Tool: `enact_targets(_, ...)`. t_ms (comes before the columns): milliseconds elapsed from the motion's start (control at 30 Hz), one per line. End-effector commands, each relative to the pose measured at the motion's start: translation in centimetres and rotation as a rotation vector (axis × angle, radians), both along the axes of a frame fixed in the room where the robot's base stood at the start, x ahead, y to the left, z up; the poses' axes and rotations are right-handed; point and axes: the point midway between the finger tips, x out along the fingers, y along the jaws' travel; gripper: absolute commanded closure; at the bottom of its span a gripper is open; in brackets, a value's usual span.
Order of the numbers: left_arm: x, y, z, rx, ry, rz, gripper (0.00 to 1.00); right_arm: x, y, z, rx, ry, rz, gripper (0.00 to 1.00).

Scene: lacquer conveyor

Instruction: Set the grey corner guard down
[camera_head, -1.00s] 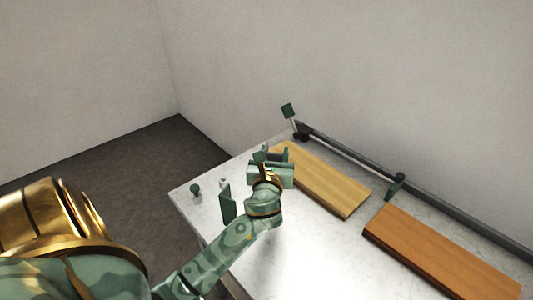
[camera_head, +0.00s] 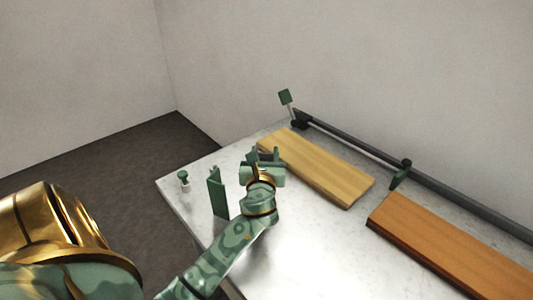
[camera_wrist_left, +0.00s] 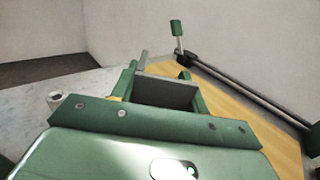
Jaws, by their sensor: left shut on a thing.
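My left gripper (camera_head: 264,155) is over the table, by the near left end of the pale yellow board. It is shut on the grey corner guard, which shows as a dark grey piece between the green fingers in the left wrist view (camera_wrist_left: 166,92). In the head view the guard is small and mostly hidden by the gripper. I cannot tell whether the guard touches the board or the table. My right gripper is not in view.
The pale board (camera_head: 318,170) and an orange-brown board (camera_head: 450,245) lie on the white table (camera_head: 300,245). A dark rail (camera_head: 350,145) with green fittings runs behind them. A green upright plate (camera_head: 217,192) and a small knobbed piece (camera_head: 183,178) stand at the left.

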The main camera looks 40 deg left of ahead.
Motion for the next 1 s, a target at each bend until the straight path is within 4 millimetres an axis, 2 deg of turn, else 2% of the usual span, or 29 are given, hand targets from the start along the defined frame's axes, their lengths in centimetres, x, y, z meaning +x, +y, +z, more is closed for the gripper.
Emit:
enact_targets(433, 0.0, 0.0, 0.0, 0.001, -0.001, 0.000, 0.78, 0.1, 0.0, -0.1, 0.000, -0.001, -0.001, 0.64)
enact_targets(1000, 0.0, 0.0, -1.2, 0.001, 0.000, 0.000, 0.78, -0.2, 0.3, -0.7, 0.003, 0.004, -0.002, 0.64)
